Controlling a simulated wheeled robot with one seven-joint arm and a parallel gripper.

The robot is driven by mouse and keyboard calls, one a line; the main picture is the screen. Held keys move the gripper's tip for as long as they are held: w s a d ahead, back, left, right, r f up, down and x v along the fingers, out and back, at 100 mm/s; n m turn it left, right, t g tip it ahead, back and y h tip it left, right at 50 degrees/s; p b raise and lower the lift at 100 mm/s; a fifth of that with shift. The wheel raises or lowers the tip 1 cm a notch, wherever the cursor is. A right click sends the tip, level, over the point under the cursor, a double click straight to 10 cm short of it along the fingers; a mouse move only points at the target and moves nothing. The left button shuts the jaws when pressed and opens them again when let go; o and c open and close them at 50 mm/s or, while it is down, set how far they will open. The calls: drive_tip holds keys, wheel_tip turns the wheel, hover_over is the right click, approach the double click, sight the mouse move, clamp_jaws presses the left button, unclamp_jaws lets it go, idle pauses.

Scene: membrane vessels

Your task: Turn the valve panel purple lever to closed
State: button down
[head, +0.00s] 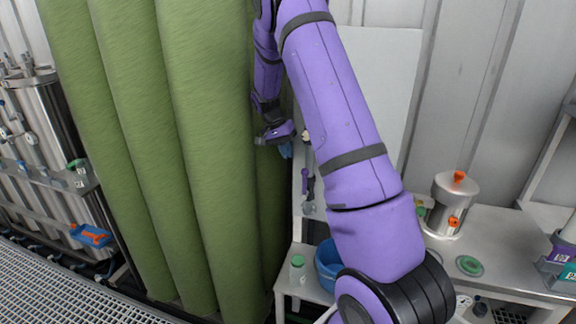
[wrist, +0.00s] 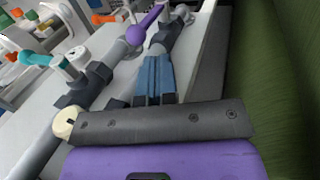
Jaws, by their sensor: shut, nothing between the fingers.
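The purple lever (wrist: 147,24) shows in the wrist view on a grey pipe fitting, just beyond my fingertips and a little to their left. In the head view a small purple part of the valve panel, likely the lever (head: 307,182), shows below and right of my gripper (head: 286,150). My gripper's blue fingers (wrist: 154,62) are together and empty, and point along the white panel (wrist: 118,85). They appear apart from the lever, though the exact gap is hard to judge. My arm covers part of the panel in the head view.
A teal lever (wrist: 35,58) and an orange lever (wrist: 108,17) sit on other pipes to the left. A green curtain (wrist: 275,70) hangs close on the right in the wrist view. A blue bucket (head: 327,262) and a green-capped bottle (head: 297,271) stand below the panel.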

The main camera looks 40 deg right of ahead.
sight(303, 175)
drive_tip(key=x, duration=0.9)
drive_tip(key=shift+f, duration=0.2)
drive_tip(key=shift+s, duration=0.1)
drive_tip(key=shift+s+d+r, duration=0.15)
drive_tip(key=shift+s+d, duration=0.15)
drive_tip(key=shift+s, duration=0.15)
drive_tip(key=shift+s+d+r, duration=0.1)
drive_tip(key=shift+s+d, duration=0.15)
drive_tip(key=shift+s, duration=0.25)
